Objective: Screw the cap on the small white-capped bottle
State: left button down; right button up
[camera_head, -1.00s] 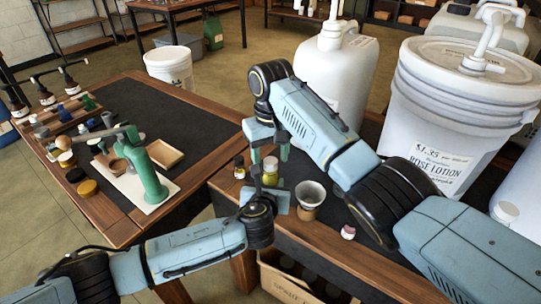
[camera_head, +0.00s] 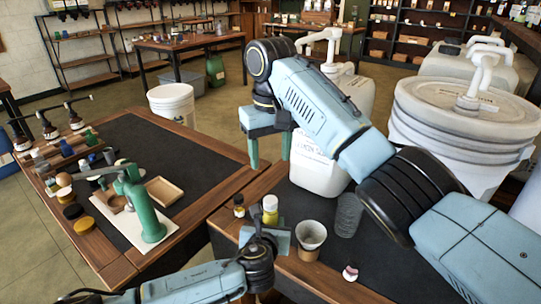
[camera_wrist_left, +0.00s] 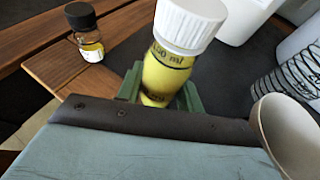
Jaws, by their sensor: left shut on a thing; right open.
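The small bottle (camera_head: 270,215) holds yellow liquid and stands at the near table's left part. Its white cap (camera_wrist_left: 190,22) sits on top of the bottle (camera_wrist_left: 163,78) in the left wrist view; I cannot tell how tight it is. My left gripper (camera_head: 268,226) is low at the bottle. In the left wrist view, its green fingers (camera_wrist_left: 160,92) are shut on the bottle's body, one on each side. My right gripper (camera_head: 270,155) points down above the bottle, clear of the cap. Its green fingers are apart with nothing between them.
A small dark-capped bottle (camera_head: 239,206) stands left of the held bottle. A large white jug (camera_head: 318,172) is behind. A green press (camera_head: 145,200) stands on the left table.

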pick_arm(q)
jog(key=c, duration=0.8)
grip_release()
jog(key=shift+c, duration=0.2)
jog(key=p+v, duration=0.4)
jog(key=v, duration=0.9)
jog(key=shift+s+p, duration=0.15)
jog(key=shift+p, duration=0.15)
